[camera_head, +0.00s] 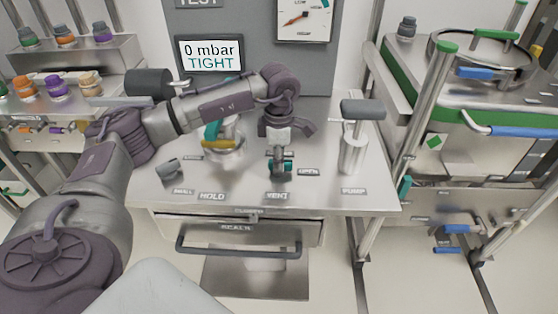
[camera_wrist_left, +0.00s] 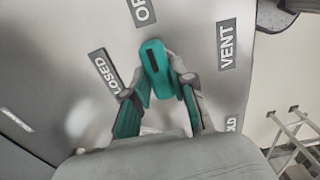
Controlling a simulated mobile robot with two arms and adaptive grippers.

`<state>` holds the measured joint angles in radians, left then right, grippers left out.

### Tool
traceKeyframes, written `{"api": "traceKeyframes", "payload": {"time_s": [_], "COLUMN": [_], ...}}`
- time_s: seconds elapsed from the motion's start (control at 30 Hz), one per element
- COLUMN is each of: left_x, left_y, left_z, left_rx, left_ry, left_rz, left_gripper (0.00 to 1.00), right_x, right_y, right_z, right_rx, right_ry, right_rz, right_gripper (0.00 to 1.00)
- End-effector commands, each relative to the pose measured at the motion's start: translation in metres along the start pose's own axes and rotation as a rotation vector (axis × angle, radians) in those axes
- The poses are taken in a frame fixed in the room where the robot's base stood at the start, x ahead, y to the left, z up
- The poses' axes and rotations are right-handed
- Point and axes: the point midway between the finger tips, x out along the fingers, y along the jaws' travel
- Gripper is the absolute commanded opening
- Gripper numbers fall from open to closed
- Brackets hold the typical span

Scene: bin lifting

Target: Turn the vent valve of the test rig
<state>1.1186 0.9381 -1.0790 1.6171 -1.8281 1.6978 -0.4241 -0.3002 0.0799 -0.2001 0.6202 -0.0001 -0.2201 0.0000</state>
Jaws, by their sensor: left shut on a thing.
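The vent valve's teal handle (camera_wrist_left: 157,68) has a dark stripe and stands between the fingers in the left wrist view. Its stripe runs roughly toward the partly cut-off OPEN label (camera_wrist_left: 143,10); the CLOSED label (camera_wrist_left: 108,73) is to its left. My left gripper (camera_wrist_left: 162,88) is shut on the handle with its teal-padded fingers, one on each side. In the head view my left gripper (camera_head: 280,165) reaches down behind the VENT label (camera_head: 277,198) and mostly hides the valve. My right gripper is not in view.
The screen (camera_head: 209,55) reads 0 mbar TIGHT. The gauge (camera_head: 304,20) has a red needle. A pump with a grey handle (camera_head: 362,110) stands right of the valve. A teal-and-yellow fitting (camera_head: 222,141) is left, partly behind my arm. A drawer handle (camera_head: 240,247) is below the bench edge.

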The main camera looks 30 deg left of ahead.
Motion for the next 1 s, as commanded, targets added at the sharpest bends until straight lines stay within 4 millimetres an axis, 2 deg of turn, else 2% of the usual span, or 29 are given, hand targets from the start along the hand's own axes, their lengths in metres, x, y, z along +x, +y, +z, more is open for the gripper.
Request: {"api": "traceKeyframes", "payload": {"time_s": [0.47, 0.5, 0.63, 1.0], "left_x": [-0.0016, -0.0017, -0.0014, -0.0042], "left_y": [0.0010, 0.0010, 0.0008, 0.0006], "left_z": [0.0002, 0.0002, 0.0002, 0.0002], "left_rx": [0.016, 0.016, 0.015, 0.014], "left_ry": [-0.002, -0.002, -0.002, -0.001], "left_rz": [0.004, 0.004, 0.003, 0.002], "left_gripper": [0.00, 0.26, 0.48, 0.50], "right_x": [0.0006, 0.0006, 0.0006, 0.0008], "right_y": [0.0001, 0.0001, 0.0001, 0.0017], "right_z": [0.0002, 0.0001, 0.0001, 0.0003], "right_rx": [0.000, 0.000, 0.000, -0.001], "right_ry": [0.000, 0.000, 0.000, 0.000], "right_rz": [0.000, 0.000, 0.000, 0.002], "right_gripper": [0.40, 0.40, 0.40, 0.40]}}
